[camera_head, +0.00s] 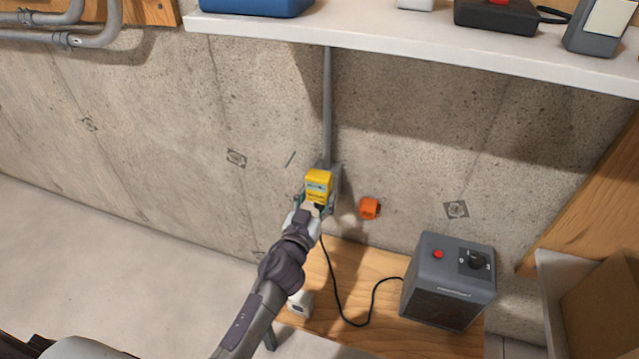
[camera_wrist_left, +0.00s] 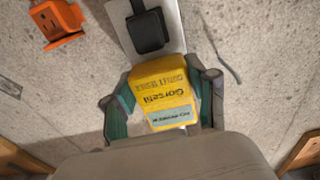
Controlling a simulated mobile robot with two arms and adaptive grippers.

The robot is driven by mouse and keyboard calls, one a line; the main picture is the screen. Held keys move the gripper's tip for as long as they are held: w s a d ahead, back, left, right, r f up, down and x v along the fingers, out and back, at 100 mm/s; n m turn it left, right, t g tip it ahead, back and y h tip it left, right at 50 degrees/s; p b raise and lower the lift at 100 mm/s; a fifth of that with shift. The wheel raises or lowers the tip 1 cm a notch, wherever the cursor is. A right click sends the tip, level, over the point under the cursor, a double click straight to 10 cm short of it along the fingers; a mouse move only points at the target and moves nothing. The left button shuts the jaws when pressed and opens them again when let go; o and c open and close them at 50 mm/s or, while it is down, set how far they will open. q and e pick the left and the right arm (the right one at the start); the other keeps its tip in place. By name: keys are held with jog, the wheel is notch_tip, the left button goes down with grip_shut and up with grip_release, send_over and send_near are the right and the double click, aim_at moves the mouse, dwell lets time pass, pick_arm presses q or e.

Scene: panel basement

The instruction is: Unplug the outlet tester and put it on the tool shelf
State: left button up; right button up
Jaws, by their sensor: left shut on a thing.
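The outlet tester (camera_head: 319,183) is a yellow block with a printed label, at the outlet plate (camera_head: 335,172) on the concrete wall. In the left wrist view the tester (camera_wrist_left: 163,88) sits between my left gripper's fingers. My left gripper (camera_head: 316,203) is shut on it. I cannot tell whether its prongs are still in the socket, as its back is hidden. A black plug (camera_wrist_left: 148,31) sits on the plate (camera_wrist_left: 178,14) beside the tester. A white shelf (camera_head: 400,47), probably the tool shelf, runs along the wall above. My right gripper is not in view.
A blue case (camera_head: 255,4), a black box (camera_head: 495,15) and a grey device (camera_head: 597,28) stand on the shelf. An orange fitting (camera_head: 370,208) is on the wall. A grey box (camera_head: 450,280) with a black cable (camera_head: 335,300) stands on a wooden top (camera_head: 385,335) below.

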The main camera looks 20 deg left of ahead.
aim_at(316, 199)
pick_arm(q)
jog(key=shift+s+a, duration=0.1)
jog(key=shift+s, duration=2.25)
jog(key=shift+r, duration=0.1)
